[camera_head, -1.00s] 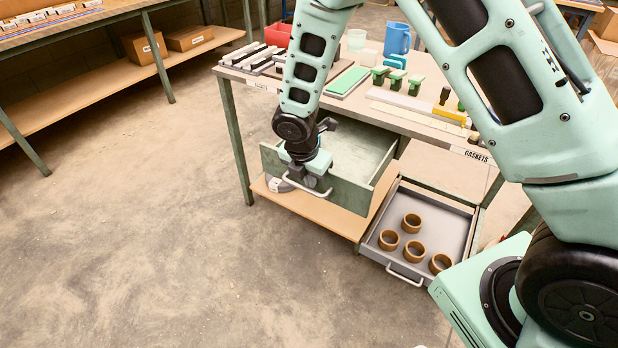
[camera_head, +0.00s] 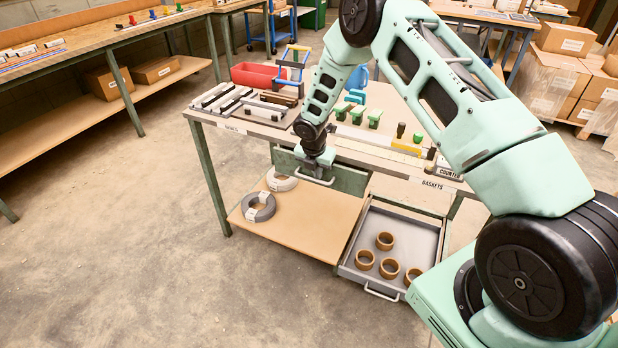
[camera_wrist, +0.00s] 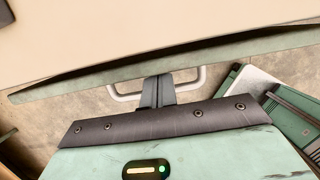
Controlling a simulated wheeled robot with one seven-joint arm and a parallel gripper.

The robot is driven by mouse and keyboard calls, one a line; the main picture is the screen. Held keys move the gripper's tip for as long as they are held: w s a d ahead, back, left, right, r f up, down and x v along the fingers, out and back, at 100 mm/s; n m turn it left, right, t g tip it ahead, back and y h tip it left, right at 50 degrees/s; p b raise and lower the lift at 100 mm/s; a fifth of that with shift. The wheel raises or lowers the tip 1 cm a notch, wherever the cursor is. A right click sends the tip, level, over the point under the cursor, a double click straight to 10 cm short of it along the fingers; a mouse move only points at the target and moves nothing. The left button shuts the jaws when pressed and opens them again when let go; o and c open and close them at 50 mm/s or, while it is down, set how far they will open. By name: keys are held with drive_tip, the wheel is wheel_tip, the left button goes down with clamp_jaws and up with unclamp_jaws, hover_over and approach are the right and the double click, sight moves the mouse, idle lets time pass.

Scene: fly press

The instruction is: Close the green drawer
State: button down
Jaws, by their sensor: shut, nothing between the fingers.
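The green drawer (camera_head: 348,180) sits under the left part of the tabletop, and its inside does not show. Its front looks flush or nearly flush with the table edge; I cannot tell if a small gap is left. In the wrist view its front (camera_wrist: 230,52) is a thin green strip below the tabletop, with a pale handle (camera_wrist: 126,97). My gripper (camera_head: 318,176) is shut and empty at the drawer's handle. In the wrist view the closed fingers (camera_wrist: 158,92) are at the middle of the handle, against or very close to the drawer front.
A grey drawer (camera_head: 356,272) with several brown rings stands pulled out at the lower right. Two ring coils, one grey (camera_head: 258,213) and one white, lie on the lower shelf (camera_head: 300,232). The tabletop (camera_head: 240,122) holds several parts. Floor at the left is clear.

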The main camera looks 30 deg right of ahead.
drive_tip(key=shift+w+d, duration=0.7)
drive_tip(key=shift+d, duration=0.35)
